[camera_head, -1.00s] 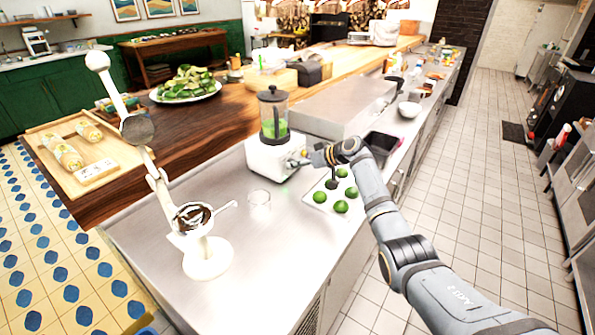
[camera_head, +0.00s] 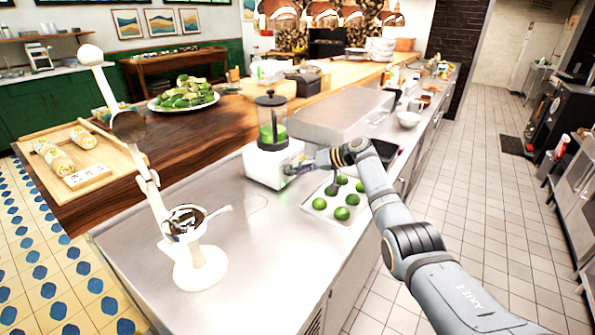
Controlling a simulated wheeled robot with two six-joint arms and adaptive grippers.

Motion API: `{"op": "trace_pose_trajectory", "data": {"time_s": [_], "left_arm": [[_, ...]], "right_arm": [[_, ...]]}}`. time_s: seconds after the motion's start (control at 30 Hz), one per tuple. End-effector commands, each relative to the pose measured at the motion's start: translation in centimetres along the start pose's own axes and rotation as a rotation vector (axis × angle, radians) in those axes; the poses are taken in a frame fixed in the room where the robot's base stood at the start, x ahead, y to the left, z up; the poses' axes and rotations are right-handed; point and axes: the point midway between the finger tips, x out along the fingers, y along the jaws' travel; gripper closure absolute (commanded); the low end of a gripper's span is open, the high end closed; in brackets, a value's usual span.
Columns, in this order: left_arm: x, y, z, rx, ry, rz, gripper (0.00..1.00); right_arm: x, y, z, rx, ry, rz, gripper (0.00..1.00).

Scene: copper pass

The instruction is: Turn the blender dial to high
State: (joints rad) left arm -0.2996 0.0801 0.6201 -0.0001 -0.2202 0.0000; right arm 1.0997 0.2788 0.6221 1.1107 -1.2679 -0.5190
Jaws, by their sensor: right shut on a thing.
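The blender (camera_head: 262,164) stands on the steel counter, with a white base, a clear jug holding green contents and a dark lid. My right gripper (camera_head: 295,168) reaches in from the right and is at the right front side of the base. It is shut on the blender dial there. The dial is hidden behind the fingers, so its setting cannot be read. My left gripper is out of view.
A white lever juicer (camera_head: 200,267) stands at the front left of the steel counter (camera_head: 270,275). A tray with several limes (camera_head: 342,213) lies below my right forearm. A steel box (camera_head: 340,118) is behind.

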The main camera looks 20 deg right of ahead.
Motion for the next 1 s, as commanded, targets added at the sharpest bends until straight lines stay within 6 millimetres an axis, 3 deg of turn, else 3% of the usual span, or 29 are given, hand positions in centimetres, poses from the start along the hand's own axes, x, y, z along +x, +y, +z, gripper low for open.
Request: {"op": "trace_pose_trajectory", "data": {"time_s": [0.1, 0.13, 0.3, 0.67, 0.77, 1.0], "left_arm": [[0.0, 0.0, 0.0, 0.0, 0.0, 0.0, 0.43], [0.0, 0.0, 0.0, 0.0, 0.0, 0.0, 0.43], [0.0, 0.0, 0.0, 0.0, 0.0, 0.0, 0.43], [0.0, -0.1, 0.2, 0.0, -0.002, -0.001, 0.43], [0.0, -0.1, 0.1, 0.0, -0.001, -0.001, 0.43], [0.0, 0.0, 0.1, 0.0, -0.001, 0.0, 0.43]], "right_arm": [[0.1, 0.0, 0.2, 0.003, -0.003, 0.0, 0.98], [0.1, 0.0, 0.2, 0.003, -0.003, 0.0, 0.65], [0.1, 0.0, 0.1, 0.001, -0.002, 0.0, 0.44], [-0.6, 0.1, 0.0, 0.0, 0.001, 0.002, 0.44], [-2.1, 0.2, 0.0, -0.002, 0.002, 0.004, 0.44], [-7.9, 0.2, 0.1, -0.001, 0.001, 0.005, 0.44]]}}
